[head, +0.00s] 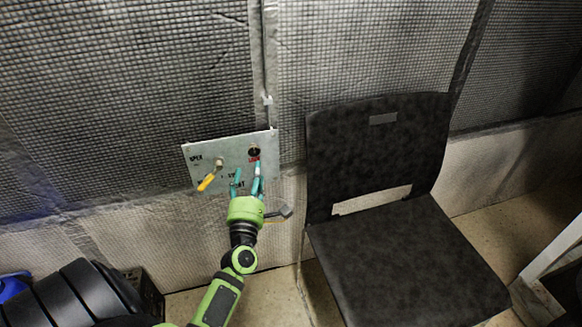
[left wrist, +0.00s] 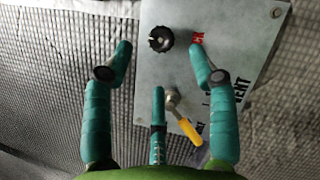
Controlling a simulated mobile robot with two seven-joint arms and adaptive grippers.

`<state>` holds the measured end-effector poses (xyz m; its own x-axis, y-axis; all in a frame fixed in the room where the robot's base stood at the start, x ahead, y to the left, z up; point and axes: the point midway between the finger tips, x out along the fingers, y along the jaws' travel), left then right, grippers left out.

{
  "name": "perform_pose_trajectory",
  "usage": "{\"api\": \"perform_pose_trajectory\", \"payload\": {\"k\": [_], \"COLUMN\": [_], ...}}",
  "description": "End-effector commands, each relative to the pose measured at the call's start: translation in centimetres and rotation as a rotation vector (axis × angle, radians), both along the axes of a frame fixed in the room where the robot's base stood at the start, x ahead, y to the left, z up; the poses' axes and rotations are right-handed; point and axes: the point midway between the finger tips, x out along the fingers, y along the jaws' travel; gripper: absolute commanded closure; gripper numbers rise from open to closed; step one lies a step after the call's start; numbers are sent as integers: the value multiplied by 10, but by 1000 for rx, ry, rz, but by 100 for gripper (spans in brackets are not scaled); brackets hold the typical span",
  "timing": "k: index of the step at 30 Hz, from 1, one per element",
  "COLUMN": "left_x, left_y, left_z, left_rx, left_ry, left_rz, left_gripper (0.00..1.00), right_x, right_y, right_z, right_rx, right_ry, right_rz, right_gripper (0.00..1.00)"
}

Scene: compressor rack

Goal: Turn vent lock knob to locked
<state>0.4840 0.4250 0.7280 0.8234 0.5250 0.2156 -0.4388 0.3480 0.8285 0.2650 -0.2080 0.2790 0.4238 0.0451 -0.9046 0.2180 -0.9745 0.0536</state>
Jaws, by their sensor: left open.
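The vent lock knob is a small round black knob (head: 254,152) at the upper right of a grey metal panel (head: 207,151). It shows in the left wrist view (left wrist: 160,39) with a white mark on its left side. Red lettering (left wrist: 197,39) sits beside it. My left gripper (head: 247,178) is in front of the panel, just below the knob. In the left wrist view its teal fingers (left wrist: 162,60) are spread, with the knob between and beyond their tips, apparently untouched. My right gripper is not in view.
A black chair (head: 385,240) stands close to the right of the panel. A padded wall (head: 130,90) is behind the panel. Dark equipment (head: 85,292) is at the lower left. The lever's yellow handle (left wrist: 190,131) sits near my fingers in the left wrist view.

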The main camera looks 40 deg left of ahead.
Motion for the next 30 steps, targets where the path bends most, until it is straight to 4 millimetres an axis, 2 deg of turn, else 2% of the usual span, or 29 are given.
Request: {"api": "perform_pose_trajectory", "payload": {"k": [12, 24, 26, 27, 28, 30], "left_x": [48, 56, 56, 56, 56, 56], "left_y": [30, 34, 34, 34, 34, 34], "left_z": [14, 15, 14, 14, 14, 15], "left_rx": [4, 4, 4, 4, 4, 4], "left_ry": [1, 4, 4, 4, 4, 4], "left_rz": [-1, -2, -2, -2, -2, -2], "left_gripper": [42, 42, 66, 82, 94, 97], "right_x": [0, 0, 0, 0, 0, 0], "right_y": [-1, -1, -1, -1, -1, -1], "right_z": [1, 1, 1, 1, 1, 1], "right_rx": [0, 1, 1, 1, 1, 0], "right_ry": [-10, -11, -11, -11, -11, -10], "right_rz": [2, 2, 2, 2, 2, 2], "right_gripper": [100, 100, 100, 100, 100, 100]}}
